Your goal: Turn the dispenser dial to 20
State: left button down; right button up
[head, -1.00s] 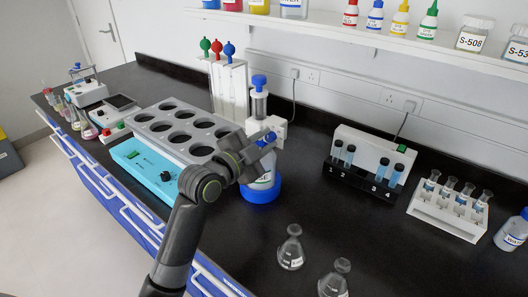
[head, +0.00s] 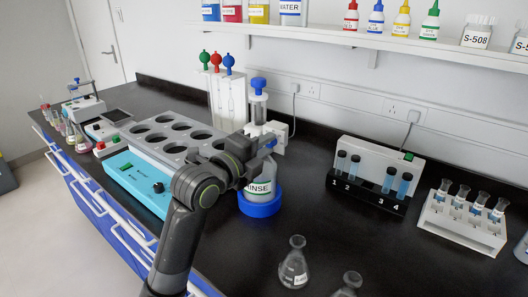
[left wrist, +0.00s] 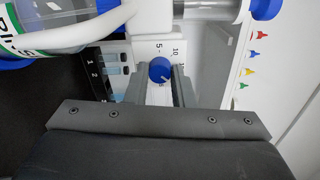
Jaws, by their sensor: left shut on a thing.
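The dispenser (head: 258,110) is a clear cylinder with a blue top, mounted on a bottle labelled RINSE (head: 257,188) in a blue base ring. In the left wrist view its blue dial (left wrist: 160,70) sits on a white plate (left wrist: 144,50) with the numbers 5 and 10 visible. Other marks are hidden or too small to read. My left gripper (left wrist: 166,78) is shut on the dial, one finger on each side of it. In the head view my left gripper (head: 262,146) reaches the dispenser's front and hides the dial. My right gripper is not in view.
A grey rack with round holes on a turquoise unit (head: 139,184) stands left of the bottle. Glass flasks (head: 294,262) stand at the front. Tube racks (head: 366,172) (head: 460,222) stand to the right. The bench between them is clear.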

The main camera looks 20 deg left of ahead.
pick_arm(q)
jog(key=shift+f+m, duration=0.1)
jog(key=shift+m, duration=0.2)
dwell(0.4)
jog(key=c, duration=1.5)
grip_release()
jog(key=shift+s, duration=0.1)
jog(key=p+v, duration=1)
jog(key=v, duration=0.7)
jog(key=shift+s+p, duration=0.1)
jog(key=shift+p, duration=0.3)
